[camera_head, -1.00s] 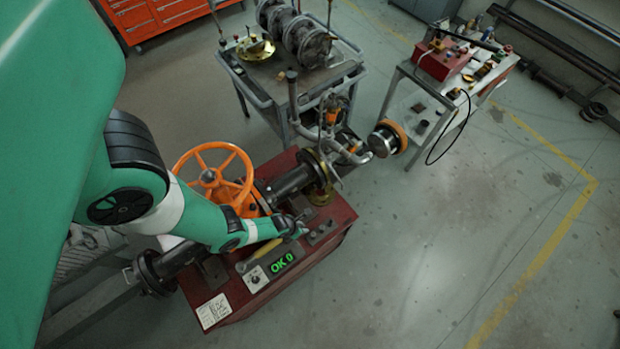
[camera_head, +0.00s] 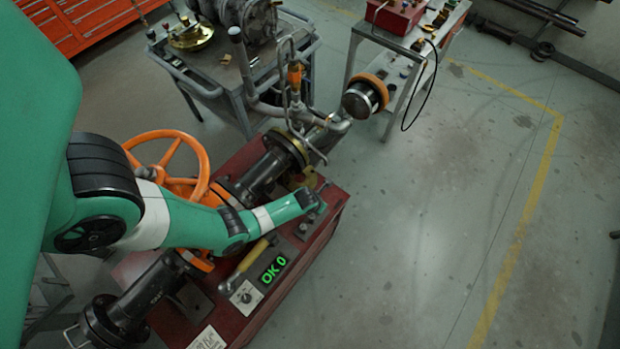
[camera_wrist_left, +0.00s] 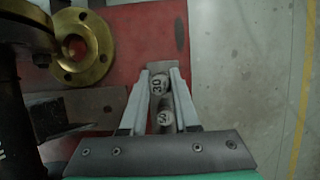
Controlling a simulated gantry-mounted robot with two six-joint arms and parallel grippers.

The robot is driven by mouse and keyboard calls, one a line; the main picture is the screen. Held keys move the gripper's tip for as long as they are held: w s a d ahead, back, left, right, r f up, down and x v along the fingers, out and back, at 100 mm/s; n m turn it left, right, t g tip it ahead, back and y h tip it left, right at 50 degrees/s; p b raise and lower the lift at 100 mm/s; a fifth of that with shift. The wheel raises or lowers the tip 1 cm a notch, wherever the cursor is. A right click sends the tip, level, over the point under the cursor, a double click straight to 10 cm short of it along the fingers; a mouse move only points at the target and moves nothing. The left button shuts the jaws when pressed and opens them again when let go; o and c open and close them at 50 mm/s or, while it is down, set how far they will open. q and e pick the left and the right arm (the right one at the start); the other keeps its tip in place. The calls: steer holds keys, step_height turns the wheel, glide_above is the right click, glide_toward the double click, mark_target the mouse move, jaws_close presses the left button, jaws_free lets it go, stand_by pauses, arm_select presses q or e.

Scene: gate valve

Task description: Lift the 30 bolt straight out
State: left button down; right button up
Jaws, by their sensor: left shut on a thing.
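The 30 bolt (camera_wrist_left: 158,84) shows in the left wrist view as a pale round head marked "30". It sits between the fingers of my left gripper (camera_wrist_left: 160,76), which is shut on it. A second round head (camera_wrist_left: 164,118), its marking hard to read, shows just behind it between the fingers, nearer the palm. In the head view my left gripper (camera_head: 322,188) is over the right end of the red bench (camera_head: 238,325); the bolt is too small to make out there. I cannot tell whether the bolt is clear of its seat. My right gripper is not in view.
A brass flange (camera_wrist_left: 82,48) is left of the fingers. The orange handwheel (camera_head: 198,160) and dark pipe (camera_head: 262,172) stand behind my arm. A hammer (camera_head: 250,262) lies by the green "OK 0" display (camera_head: 273,268). Floor to the right is clear.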

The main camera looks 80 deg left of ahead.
arm_select(q)
steer(key=shift+d+f+b, duration=0.1)
steer(key=shift+f+b, duration=0.35)
steer(key=shift+f, duration=0.15)
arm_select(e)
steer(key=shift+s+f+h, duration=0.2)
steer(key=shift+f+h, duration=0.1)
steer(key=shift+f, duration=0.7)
arm_select(q)
steer(key=shift+r, duration=0.15)
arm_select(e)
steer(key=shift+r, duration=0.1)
arm_select(q)
steer(key=shift+r+p, duration=2.25)
steer(key=shift+r, duration=0.2)
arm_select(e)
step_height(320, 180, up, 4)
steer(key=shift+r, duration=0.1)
